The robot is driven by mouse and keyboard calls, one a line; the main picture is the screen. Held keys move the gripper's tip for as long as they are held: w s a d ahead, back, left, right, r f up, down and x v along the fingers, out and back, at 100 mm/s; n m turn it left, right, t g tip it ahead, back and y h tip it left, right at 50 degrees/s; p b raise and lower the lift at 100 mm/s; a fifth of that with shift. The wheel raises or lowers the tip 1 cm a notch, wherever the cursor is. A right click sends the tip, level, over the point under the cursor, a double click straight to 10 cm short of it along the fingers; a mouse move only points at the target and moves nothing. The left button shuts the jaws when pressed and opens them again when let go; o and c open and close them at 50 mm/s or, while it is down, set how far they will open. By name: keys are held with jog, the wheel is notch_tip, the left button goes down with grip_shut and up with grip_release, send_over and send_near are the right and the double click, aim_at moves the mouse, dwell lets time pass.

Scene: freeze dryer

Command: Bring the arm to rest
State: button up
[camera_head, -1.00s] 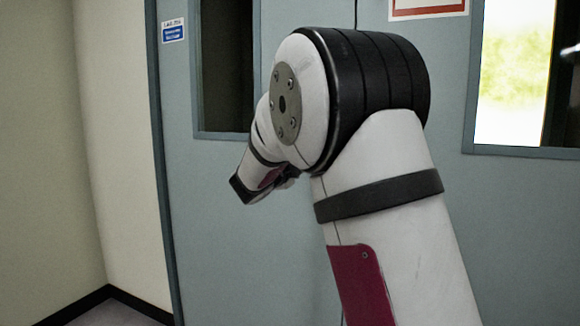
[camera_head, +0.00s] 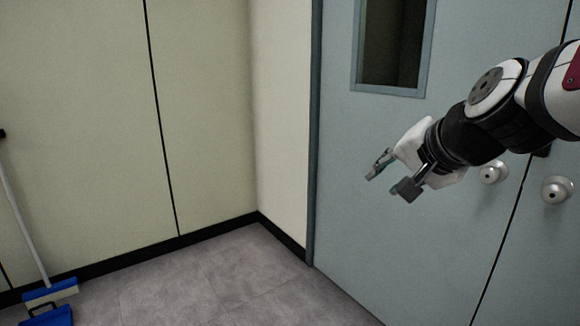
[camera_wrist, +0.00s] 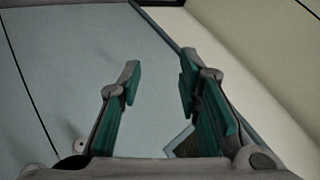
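My gripper (camera_head: 388,179) is at the right of the head view, in front of a blue-grey double door (camera_head: 400,265). Its two fingers are apart with nothing between them. The wrist view also shows my gripper (camera_wrist: 155,85) open and empty, with teal pads on the fingers and the door (camera_wrist: 75,75) behind. My arm comes in from the right edge of the head view, bent, with the gripper pointing left and slightly down.
The door has round knobs (camera_head: 557,190) and a dark window (camera_head: 393,45). A pale wall (camera_head: 200,110) meets it at a corner. A broom (camera_head: 48,290) and a blue dustpan (camera_head: 50,316) are at the lower left. The grey floor (camera_head: 190,285) between is clear.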

jog(key=s+d+f+n+g+h, duration=0.1)
jog(key=s+f+n+g, duration=0.25)
jog(key=s, duration=0.75)
jog(key=s+f+n+g, duration=0.25)
jog(key=s+f, duration=0.25)
jog(key=s, duration=0.6)
jog(key=s+d+f+n+g+h, duration=0.15)
jog(key=s+f+g, duration=0.25)
jog(key=s, duration=0.8)
notch_tip(320, 180, up, 29)
jog(key=t+p, duration=0.4)
jog(key=p, duration=2.3)
jog(key=shift+w+a, duration=0.25)
jog(key=shift+w, duration=0.05)
jog(key=shift+r, duration=0.1)
